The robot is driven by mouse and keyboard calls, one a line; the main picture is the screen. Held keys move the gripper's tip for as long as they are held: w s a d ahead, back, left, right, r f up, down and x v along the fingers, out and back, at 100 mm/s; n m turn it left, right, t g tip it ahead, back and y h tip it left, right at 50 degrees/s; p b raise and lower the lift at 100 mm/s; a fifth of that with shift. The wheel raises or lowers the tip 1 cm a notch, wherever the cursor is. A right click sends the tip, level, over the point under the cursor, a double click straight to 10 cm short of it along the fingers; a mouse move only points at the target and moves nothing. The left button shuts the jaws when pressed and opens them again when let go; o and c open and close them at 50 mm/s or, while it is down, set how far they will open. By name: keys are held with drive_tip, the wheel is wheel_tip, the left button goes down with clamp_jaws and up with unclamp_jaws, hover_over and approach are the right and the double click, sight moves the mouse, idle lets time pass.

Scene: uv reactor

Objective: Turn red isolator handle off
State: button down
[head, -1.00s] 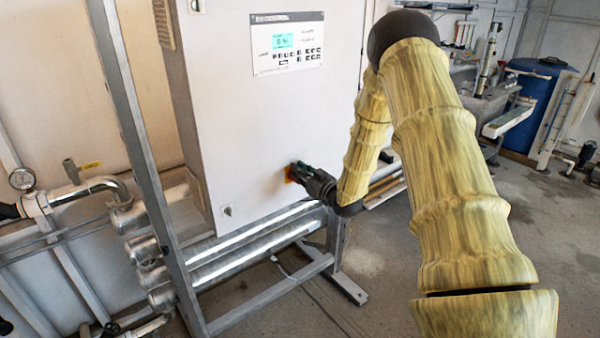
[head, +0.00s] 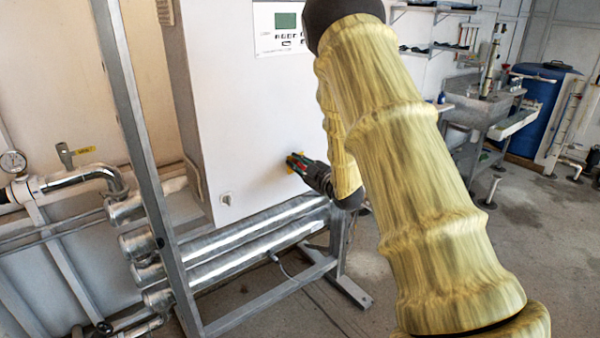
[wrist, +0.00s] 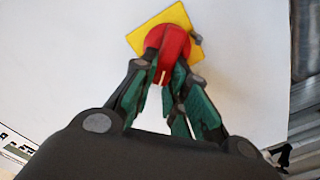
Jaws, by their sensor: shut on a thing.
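The red isolator handle (wrist: 168,52) sits on a yellow square plate (wrist: 141,38) on the white cabinet front. In the wrist view a pale mark on the handle points down toward my gripper. In the head view my gripper (head: 300,164) reaches the lower right of the cabinet (head: 240,110), and a bit of the yellow plate (head: 291,160) shows. The red handle is mostly hidden there by the fingers.
A control panel (head: 284,40) with a dark, blank-looking display is on the cabinet front, partly behind my arm. Steel pipes (head: 240,240) run below on a metal frame (head: 131,130). A sink (head: 485,105) and a blue barrel (head: 535,110) stand behind at right. The floor at right is open.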

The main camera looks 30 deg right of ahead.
drive_tip(key=n+b, duration=0.2)
drive_tip(key=f+n+b, duration=0.1)
drive_tip(key=n+b, duration=0.2)
drive_tip(key=a+n+b, duration=0.1)
drive_tip(key=n+b, duration=0.1)
drive_tip(key=b, duration=0.1)
drive_tip(key=shift+f+n, duration=0.4)
idle(0.3)
drive_tip(key=c, duration=1.4)
unclamp_jaws()
drive_tip(key=shift+s+r, duration=0.1)
drive_tip(key=s, duration=0.8)
drive_tip(key=s+d, duration=0.1)
drive_tip(key=s, duration=0.2)
drive_tip(key=shift+s, duration=0.4)
